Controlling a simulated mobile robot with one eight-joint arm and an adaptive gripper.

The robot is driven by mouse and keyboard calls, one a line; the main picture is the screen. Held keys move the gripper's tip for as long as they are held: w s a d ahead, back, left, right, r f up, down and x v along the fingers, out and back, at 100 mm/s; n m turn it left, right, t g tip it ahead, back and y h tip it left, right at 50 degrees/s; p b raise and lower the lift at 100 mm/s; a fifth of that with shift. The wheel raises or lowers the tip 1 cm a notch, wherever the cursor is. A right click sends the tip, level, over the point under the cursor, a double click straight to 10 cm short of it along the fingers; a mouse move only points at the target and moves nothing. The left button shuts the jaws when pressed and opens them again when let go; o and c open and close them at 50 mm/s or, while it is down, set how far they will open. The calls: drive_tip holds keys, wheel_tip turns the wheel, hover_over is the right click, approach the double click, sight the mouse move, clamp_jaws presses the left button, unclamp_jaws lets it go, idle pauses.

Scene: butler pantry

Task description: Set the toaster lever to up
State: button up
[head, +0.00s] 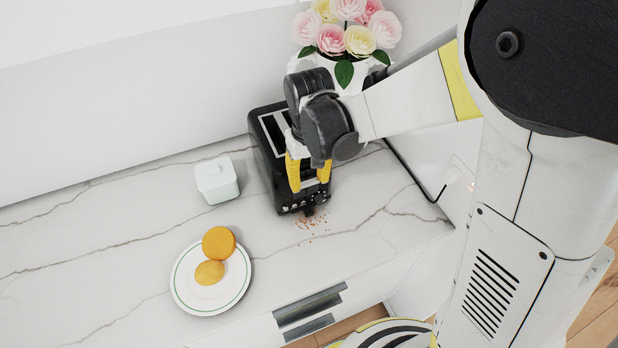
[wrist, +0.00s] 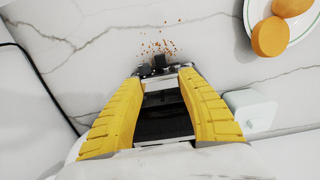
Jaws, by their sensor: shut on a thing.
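The black toaster (head: 264,150) stands on the marble counter near the wall, its slotted top also showing in the wrist view (wrist: 162,124). Its dark lever knob (head: 309,211) juts out low on the front end, near the dials. The knob also shows in the wrist view (wrist: 159,62), just beyond the fingertips. My gripper (head: 310,184) comes down from above over the front end of the toaster. Its yellow fingers (wrist: 162,78) are apart with the toaster's front end between them, and they seem closed on it. Contact at the tips is partly hidden.
Crumbs (head: 309,224) lie in front of the toaster. A small white lidded jar (head: 217,181) stands to its left, and a plate (head: 183,293) with orange round pieces nearer the edge. A flower vase (head: 345,77) stands behind my gripper. A black cord (head: 413,181) runs along the right.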

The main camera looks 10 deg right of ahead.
drive_tip(key=o, duration=1.4)
drive_tip(key=shift+o, duration=0.2)
wheel_tip(320, 180, up, 12)
